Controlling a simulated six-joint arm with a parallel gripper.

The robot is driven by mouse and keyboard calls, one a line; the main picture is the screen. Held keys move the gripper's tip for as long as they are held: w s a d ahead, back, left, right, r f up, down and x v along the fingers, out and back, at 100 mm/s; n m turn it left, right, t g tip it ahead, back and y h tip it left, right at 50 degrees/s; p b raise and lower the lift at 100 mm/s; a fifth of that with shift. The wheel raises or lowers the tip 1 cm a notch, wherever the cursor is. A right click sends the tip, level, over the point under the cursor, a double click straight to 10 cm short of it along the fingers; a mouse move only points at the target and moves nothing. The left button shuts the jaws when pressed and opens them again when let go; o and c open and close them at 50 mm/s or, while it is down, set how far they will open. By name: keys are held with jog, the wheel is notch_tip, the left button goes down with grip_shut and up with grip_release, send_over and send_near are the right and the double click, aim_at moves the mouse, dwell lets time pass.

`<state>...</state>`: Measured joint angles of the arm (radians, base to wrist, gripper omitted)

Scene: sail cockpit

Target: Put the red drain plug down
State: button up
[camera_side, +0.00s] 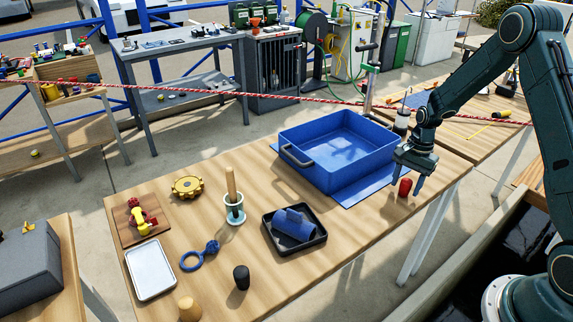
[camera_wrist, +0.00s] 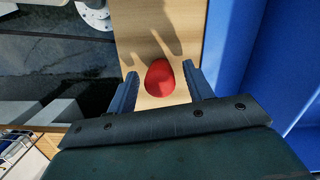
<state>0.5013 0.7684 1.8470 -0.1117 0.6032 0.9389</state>
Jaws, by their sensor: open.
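The red drain plug (camera_side: 405,187) stands on the wooden table close to its right edge, beside the blue bin. In the wrist view the red plug (camera_wrist: 160,78) shows between the two blue fingers, with wood visible on both sides of it. My gripper (camera_side: 408,184) is open around the plug, with a finger on each side and neither seen touching it. The plug's underside is hidden, but it appears to rest on the wood.
The blue bin (camera_side: 292,137) stands on a blue mat (camera_side: 347,201) just left of my gripper. A black tray (camera_side: 269,228) with a blue piece lies nearer. A black plug (camera_side: 241,271) and a tan one (camera_side: 189,308) stand at the front. Dark water lies beyond the table's right edge.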

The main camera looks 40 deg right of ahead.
notch_tip(320, 180, up, 12)
jog(key=d, duration=0.1)
jog(key=shift+w+d+f, duration=0.15)
jog(key=shift+d+f, duration=0.05)
jog(key=shift+d, duration=0.05)
dwell(0.7)
jog(key=s+a+r+n+t+h, duration=0.1)
jog(key=s+a+r+n, duration=0.3)
jog(key=a+r, duration=0.25)
jog(key=s+a+r+n+t, duration=0.2)
jog(key=s+a+r+n, duration=0.15)
jog(key=a+r, duration=0.35)
jog(key=s+a+r+n+t, duration=0.1)
jog(key=s+a+r+n, duration=0.1)
jog(key=s, duration=0.5)
jog(key=s+a+r+n+t, duration=0.2)
jog(key=s+a+n, duration=0.3)
jog(key=s, duration=0.3)
jog(key=shift+r+n, duration=0.2)
jog(key=shift+n, duration=0.45)
